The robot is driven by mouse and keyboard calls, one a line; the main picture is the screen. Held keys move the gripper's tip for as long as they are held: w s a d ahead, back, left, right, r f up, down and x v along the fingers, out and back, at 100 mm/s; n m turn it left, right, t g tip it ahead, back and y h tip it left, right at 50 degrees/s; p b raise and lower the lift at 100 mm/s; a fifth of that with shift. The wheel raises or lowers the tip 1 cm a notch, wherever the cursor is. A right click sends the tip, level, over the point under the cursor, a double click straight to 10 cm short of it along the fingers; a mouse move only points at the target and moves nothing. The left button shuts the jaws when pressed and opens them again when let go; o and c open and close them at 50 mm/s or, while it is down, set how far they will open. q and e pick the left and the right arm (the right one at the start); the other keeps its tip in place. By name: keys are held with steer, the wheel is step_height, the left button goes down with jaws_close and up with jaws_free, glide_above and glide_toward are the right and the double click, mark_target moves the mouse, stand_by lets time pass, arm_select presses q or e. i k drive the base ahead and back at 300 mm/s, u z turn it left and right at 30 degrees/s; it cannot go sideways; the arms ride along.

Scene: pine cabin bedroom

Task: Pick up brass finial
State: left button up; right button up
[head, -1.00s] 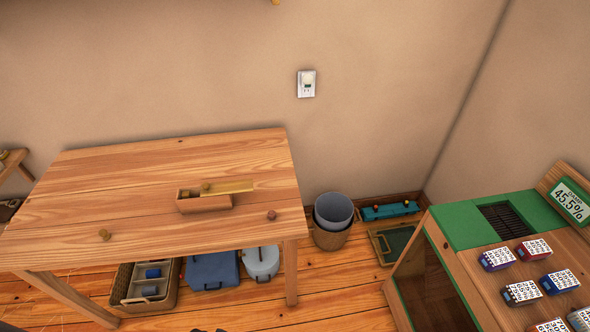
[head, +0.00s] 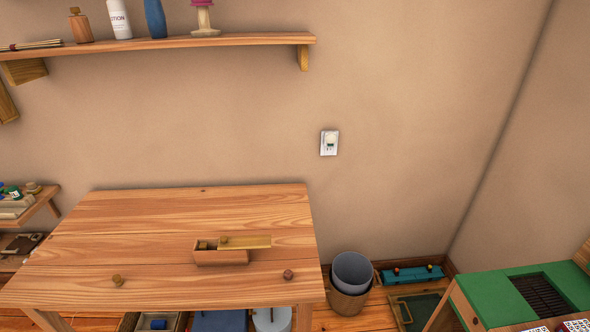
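A wooden table (head: 180,215) stands in the middle of the head view. A small brownish-gold knob (head: 117,281) sits near its front left edge; it may be the brass finial, but it is too small to be sure. A darker, reddish-brown knob (head: 288,275) sits near the front right corner. Between them is a small wooden box (head: 222,257) with a yellowish lid (head: 250,242) lying partly across its top. A small round knob (head: 225,240) shows at the lid's left end, and something small is in the box's open left part. Neither gripper is in view.
A wall shelf (head: 200,41) with bottles hangs above the table. A grey bin in a basket (head: 352,272) stands right of the table. A green-topped wooden cabinet (head: 505,295) is at the lower right. Most of the tabletop is clear.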

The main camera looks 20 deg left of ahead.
mark_target(116, 278)
steer(key=z, duration=2.6)
steer(key=k, duration=2.95)
